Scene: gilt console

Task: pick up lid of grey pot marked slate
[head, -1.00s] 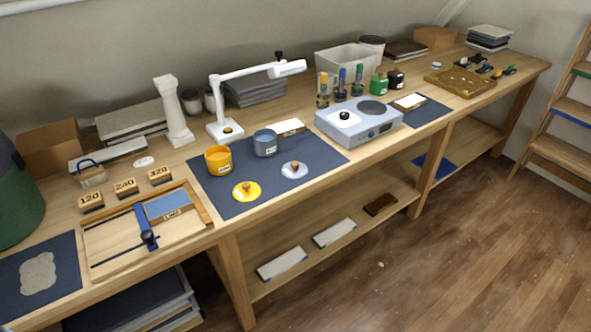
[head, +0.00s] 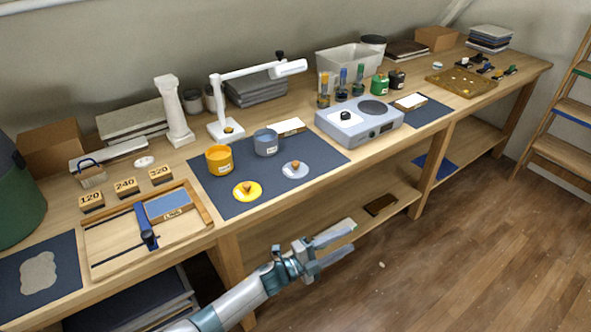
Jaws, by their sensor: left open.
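The grey pot (head: 266,142) with a small label stands on the dark blue mat (head: 232,206) on the bench. Its lid appears to be the grey disc (head: 295,170) with a brown knob, lying flat on the mat in front of the pot. A yellow pot (head: 219,160) stands to the left, and a yellow lid (head: 247,191) with a brown knob lies in front of it. My left gripper (head: 345,243) is open and empty in front of the bench, below and to the right of the grey lid, well apart from it. My right gripper is not in view.
A white lamp (head: 222,126) stands behind the pots. A grey-blue hotplate (head: 360,123) is right of the mat. A wooden jig (head: 120,247) with a blue slide lies to the left. The mat around the grey lid is clear.

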